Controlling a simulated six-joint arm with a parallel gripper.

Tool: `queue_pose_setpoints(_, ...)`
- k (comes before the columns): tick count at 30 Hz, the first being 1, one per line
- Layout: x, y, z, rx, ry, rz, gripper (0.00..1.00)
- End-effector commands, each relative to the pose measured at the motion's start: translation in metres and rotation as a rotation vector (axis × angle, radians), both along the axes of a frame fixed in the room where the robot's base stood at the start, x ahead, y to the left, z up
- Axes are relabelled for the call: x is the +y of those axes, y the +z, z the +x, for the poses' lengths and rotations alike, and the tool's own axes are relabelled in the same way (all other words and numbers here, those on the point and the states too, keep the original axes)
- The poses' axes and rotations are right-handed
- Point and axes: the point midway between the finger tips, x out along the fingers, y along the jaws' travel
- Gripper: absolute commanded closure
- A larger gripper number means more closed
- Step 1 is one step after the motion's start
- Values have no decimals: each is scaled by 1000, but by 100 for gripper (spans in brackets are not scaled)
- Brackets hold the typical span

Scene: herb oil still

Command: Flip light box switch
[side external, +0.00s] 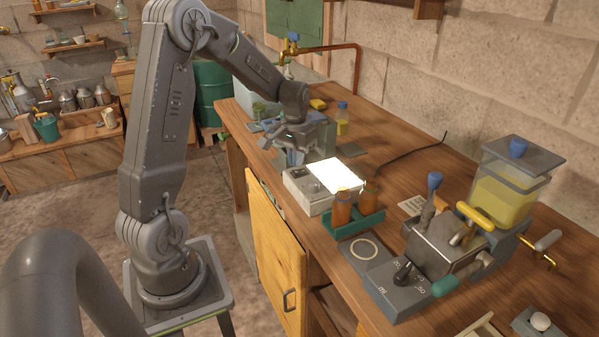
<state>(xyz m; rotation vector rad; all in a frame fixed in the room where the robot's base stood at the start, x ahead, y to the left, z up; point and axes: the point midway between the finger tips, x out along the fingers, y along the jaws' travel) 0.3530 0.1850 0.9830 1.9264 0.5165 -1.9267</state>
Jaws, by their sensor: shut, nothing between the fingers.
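The light box (303,194) is a pale, low box on the wooden bench, with its top panel (336,174) glowing bright white. A small dark control, perhaps its switch (314,187), shows on the left part of its top, but its position is too small to tell. My gripper (291,160) is shut and empty, pointing down just behind the left end of the light box. Whether the fingertips touch the box cannot be told from this view.
A green tray (359,224) with two orange-brown jars (342,208) stands just right of the light box. A grey dial unit (398,282) and a tank with yellow liquid (505,195) stand farther right. A bottle (342,118) stands behind. A black cable (410,150) crosses the bench.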

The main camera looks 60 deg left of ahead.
Motion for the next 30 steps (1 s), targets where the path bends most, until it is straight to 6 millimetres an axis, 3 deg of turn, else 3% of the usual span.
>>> queue_pose_setpoints(30,0,-15,0,1,0,-1,100)
